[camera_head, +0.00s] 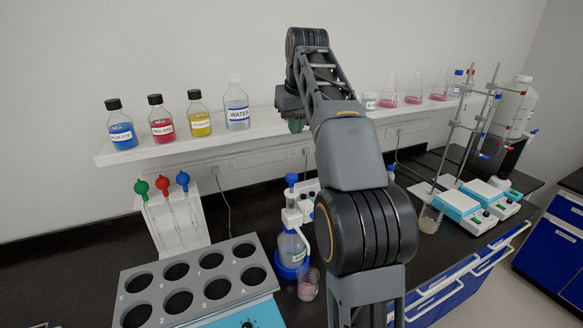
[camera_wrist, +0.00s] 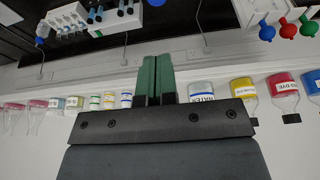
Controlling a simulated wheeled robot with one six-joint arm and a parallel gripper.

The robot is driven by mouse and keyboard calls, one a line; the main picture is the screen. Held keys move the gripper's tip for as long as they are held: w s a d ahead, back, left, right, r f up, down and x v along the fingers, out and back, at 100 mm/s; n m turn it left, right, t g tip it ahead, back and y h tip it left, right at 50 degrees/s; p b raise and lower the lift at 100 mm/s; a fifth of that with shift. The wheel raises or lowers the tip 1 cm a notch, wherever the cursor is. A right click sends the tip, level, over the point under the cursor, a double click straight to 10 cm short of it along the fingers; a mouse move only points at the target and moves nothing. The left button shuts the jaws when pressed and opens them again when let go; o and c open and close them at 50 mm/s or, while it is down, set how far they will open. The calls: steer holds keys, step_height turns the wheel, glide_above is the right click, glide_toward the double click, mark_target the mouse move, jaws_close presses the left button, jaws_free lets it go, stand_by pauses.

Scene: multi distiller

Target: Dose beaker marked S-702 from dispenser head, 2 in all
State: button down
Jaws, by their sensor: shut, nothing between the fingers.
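A dispenser bottle (camera_head: 291,246) with a white head, a blue knob and a blue base stands on the dark bench in the head view. A small glass beaker (camera_head: 308,285) with pinkish contents stands close in front of it, to its right. I cannot read a marking on it. Another beaker (camera_head: 430,219) stands by the stands at the right, also with no readable mark. My gripper (camera_head: 296,125) is raised up by the shelf, well above the dispenser and beaker. Its green fingers are together and empty, as the wrist view (camera_wrist: 155,78) shows. My arm hides part of the bench behind.
A wall shelf (camera_head: 180,146) holds dye bottles, a water bottle (camera_head: 237,106) and flasks. A grey block with numbered holes (camera_head: 195,281) fills the front left, with a pipette rack (camera_head: 175,220) behind. Stirrers with stands (camera_head: 472,204) are at the right.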

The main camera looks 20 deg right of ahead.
steer(key=b, duration=0.2)
glide_above(292, 177)
step_height(292, 177, down, 11)
steer(key=shift+w+f, duration=0.1)
steer(key=shift+f, duration=1.1)
steer(key=shift+f+b, duration=0.75)
steer(key=shift+f, duration=0.8)
steer(key=shift+r, duration=0.15)
